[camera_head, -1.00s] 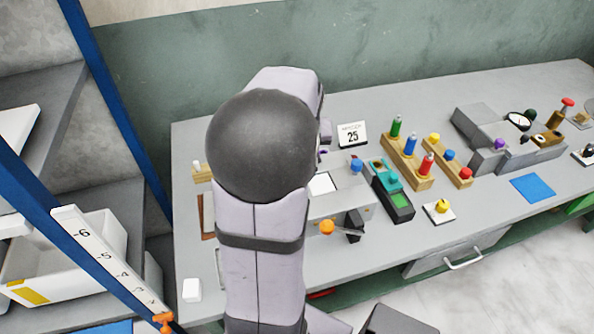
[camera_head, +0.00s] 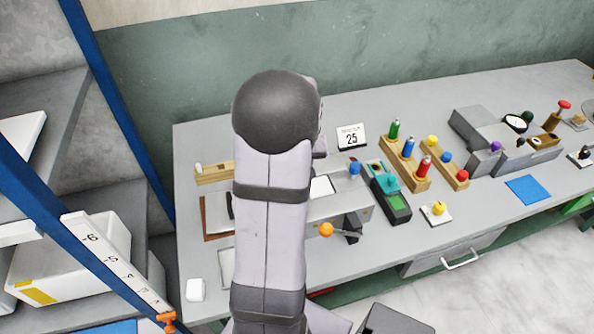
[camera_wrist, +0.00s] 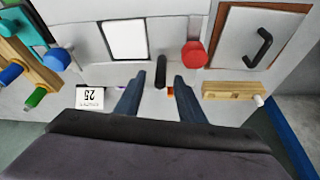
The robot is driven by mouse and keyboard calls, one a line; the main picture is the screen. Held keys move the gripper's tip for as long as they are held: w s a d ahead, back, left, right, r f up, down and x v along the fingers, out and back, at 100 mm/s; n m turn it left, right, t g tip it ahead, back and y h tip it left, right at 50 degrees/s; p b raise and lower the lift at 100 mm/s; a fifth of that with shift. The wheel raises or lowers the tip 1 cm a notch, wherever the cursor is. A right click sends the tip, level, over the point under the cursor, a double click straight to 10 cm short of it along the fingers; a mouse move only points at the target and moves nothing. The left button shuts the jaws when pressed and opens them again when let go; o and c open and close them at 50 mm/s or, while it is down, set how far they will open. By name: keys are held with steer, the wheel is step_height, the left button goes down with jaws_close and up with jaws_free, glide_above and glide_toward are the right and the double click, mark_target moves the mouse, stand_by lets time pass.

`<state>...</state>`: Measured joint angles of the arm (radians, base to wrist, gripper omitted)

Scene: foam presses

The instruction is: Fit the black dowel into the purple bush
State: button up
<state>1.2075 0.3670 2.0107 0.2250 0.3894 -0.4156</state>
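In the wrist view a black dowel (camera_wrist: 160,72) shows between the fingertips of my gripper (camera_wrist: 159,77). The fingers are spread with a gap on each side of the dowel, and they do not appear to touch it. A small purple patch shows beside the left finger in the wrist view; it is mostly hidden, and I cannot tell whether it is the purple bush. In the head view my arm hides the gripper and the dowel.
A red knob (camera_wrist: 193,55) is close right of the fingers. A wooden block (camera_wrist: 230,90) and a plate with a black handle (camera_wrist: 262,47) are further right. A calendar (camera_head: 351,136), a blue knob (camera_head: 355,168) and a bottle rack (camera_head: 414,180) stand right of my arm.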

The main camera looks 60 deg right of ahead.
steer(key=shift+w+d+f, duration=0.1)
steer(key=shift+d+f, duration=0.05)
steer(key=shift+f, duration=0.35)
jaws_close()
steer(key=shift+r, duration=0.1)
steer(key=shift+d+r, duration=0.1)
steer(key=shift+r, duration=0.5)
step_height(320, 180, up, 8)
steer(key=shift+r+b, duration=0.25)
steer(key=shift+b, duration=0.95)
steer(key=shift+r, duration=0.1)
